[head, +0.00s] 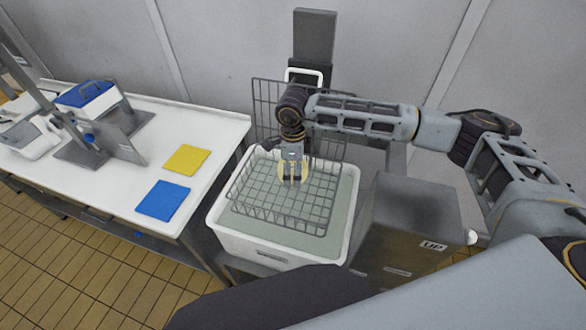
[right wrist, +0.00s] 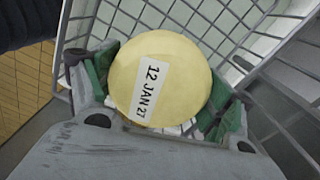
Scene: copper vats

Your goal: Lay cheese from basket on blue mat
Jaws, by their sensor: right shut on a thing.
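A round pale-yellow cheese (right wrist: 190,75) with a white label reading "12 JAN 27" fills the middle of the right wrist view. My right gripper (head: 292,178) is shut on it, with green finger pads on both sides of the cheese. In the head view the cheese (head: 283,171) is partly hidden behind the gripper, over the wire basket (head: 258,205). I cannot tell how far it is above the basket's bottom. The blue mat (head: 162,201) lies bare on the white table to the left. My left gripper is not in view.
The basket sits over a white tub (head: 282,250) of greenish liquid, its tall mesh side standing at the back. A yellow mat (head: 187,159) lies behind the blue one. A grey box marked "UP" (head: 410,235) stands right of the tub. Equipment (head: 95,125) occupies the table's left part.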

